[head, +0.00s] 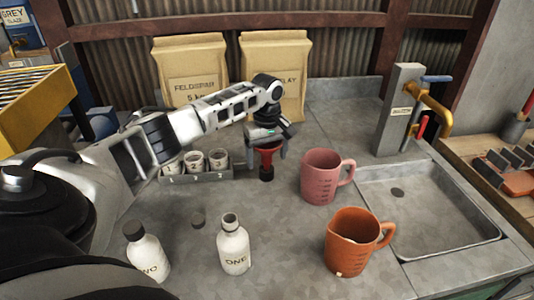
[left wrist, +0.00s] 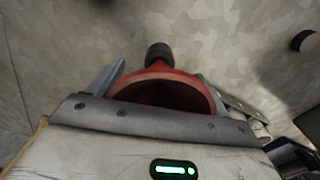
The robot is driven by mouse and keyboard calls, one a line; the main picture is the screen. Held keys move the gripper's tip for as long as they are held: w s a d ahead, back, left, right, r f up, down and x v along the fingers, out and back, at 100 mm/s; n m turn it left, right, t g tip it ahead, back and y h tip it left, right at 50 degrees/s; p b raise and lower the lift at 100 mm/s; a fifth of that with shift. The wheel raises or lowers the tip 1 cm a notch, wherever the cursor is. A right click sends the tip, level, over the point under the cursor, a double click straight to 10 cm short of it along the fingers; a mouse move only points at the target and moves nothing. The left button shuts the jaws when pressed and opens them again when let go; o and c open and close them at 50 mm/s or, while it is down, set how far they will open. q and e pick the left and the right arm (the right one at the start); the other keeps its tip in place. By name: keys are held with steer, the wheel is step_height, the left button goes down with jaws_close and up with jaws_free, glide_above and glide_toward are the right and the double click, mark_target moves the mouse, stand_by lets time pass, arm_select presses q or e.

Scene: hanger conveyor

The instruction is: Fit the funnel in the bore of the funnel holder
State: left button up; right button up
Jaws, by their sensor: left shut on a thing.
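The red funnel (head: 266,158) is held in my left gripper (head: 264,143), above the grey worktop between the row of cups and the pink jug. In the left wrist view, the funnel's wide red mouth (left wrist: 165,86) lies between the two fingers, and its stem points away from the gripper. A short dark cylinder (left wrist: 158,52) sits at the stem's end; it also shows below the funnel in the head view (head: 266,174). I cannot tell whether this is the funnel's tip or a separate holder around it. No bore is visible. My right gripper is not in view.
A pink jug (head: 321,177) stands just right of the funnel, and an orange jug (head: 352,243) nearer. Bottle ONE (head: 233,250) is open, bottle TWO (head: 146,255) capped. Numbered cups (head: 195,162) stand left, paper sacks (head: 275,70) behind. A sink (head: 440,215) is at right.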

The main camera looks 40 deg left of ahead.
arm_select(q)
steer(key=shift+f, duration=1.15)
stand_by(0.9)
steer(key=o, duration=0.7)
steer(key=shift+c, duration=0.2)
steer(key=shift+o, duration=1.2)
step_height(320, 180, up, 16)
steer(key=shift+f+b, duration=0.1)
steer(key=shift+b, duration=0.45)
